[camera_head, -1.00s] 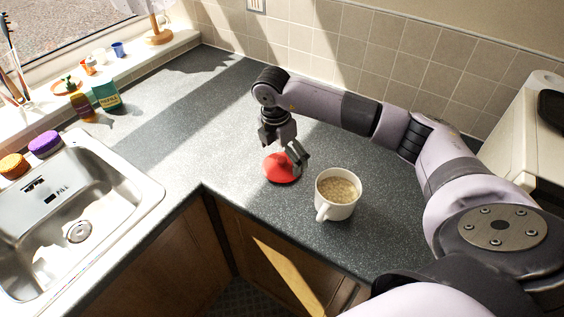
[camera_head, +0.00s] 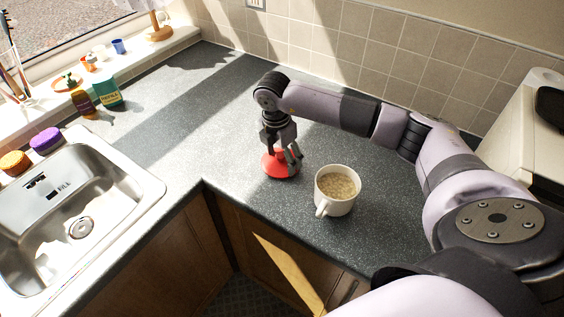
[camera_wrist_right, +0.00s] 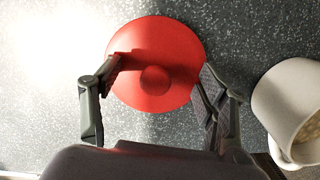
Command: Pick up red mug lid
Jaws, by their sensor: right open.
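The red mug lid (camera_head: 279,168) lies on the grey speckled counter, left of a white mug. In the right wrist view the lid (camera_wrist_right: 176,50) is a round red disc with a raised knob in its middle. My right gripper (camera_head: 284,156) points down over the lid, partly hiding it. In the right wrist view my right gripper (camera_wrist_right: 158,80) is open, with one finger on each side of the knob. I cannot tell how high the fingertips are above the lid. My left gripper is not in view.
The white mug (camera_head: 335,203) with a tan drink stands close to the right of the lid; it also shows in the wrist view (camera_wrist_right: 281,85). The counter (camera_head: 215,120) is clear to the left. A sink (camera_head: 75,200) is at the left, with bottles (camera_head: 108,93) behind it.

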